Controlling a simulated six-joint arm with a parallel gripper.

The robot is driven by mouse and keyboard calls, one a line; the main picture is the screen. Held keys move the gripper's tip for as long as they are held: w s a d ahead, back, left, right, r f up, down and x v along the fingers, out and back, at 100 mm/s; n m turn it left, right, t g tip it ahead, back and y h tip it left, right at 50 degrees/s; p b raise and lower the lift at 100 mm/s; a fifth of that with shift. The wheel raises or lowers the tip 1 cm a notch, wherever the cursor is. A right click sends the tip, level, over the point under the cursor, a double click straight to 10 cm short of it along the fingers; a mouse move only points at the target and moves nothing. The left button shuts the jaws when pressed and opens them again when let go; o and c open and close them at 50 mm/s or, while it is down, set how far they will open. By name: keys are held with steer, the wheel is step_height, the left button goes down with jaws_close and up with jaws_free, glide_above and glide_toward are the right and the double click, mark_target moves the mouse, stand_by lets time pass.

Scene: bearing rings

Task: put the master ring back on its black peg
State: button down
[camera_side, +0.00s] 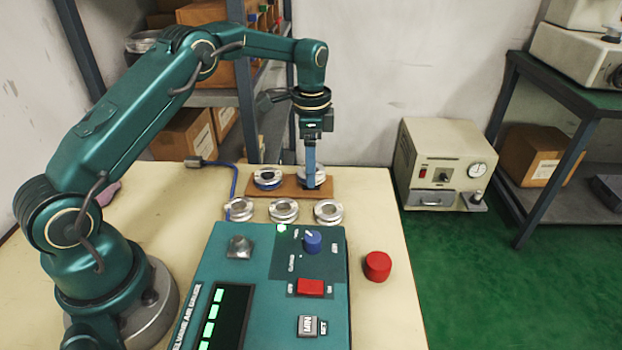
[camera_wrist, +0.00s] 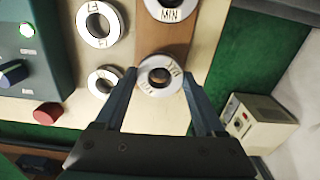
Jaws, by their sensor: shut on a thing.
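My gripper (camera_side: 311,184) points down at the right end of the brown board (camera_side: 288,188). In the wrist view, the two fingers of my gripper (camera_wrist: 160,80) are shut on the outer sides of a silver ring (camera_wrist: 158,89), which has lettering too small to read surely. The ring also shows partly behind the finger in the side view (camera_side: 301,174). It is at or just above the board; I cannot tell if it touches. Its hole looks dark, and I cannot make out a peg in it. A second ring (camera_wrist: 170,13), marked MIN, sits at the board's other end.
Three silver rings, left (camera_side: 238,208), middle (camera_side: 283,211) and right (camera_side: 328,211), lie in a row in front of the board. A teal gauge box (camera_side: 260,270) stands nearer, with a red button (camera_side: 377,266) to its right. A blue cable (camera_side: 235,180) runs left of the board.

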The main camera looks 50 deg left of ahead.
steer(key=shift+f, duration=0.7)
stand_by(0.9)
jaws_free()
steer(key=shift+r, duration=0.1)
steer(key=shift+r, duration=3.65)
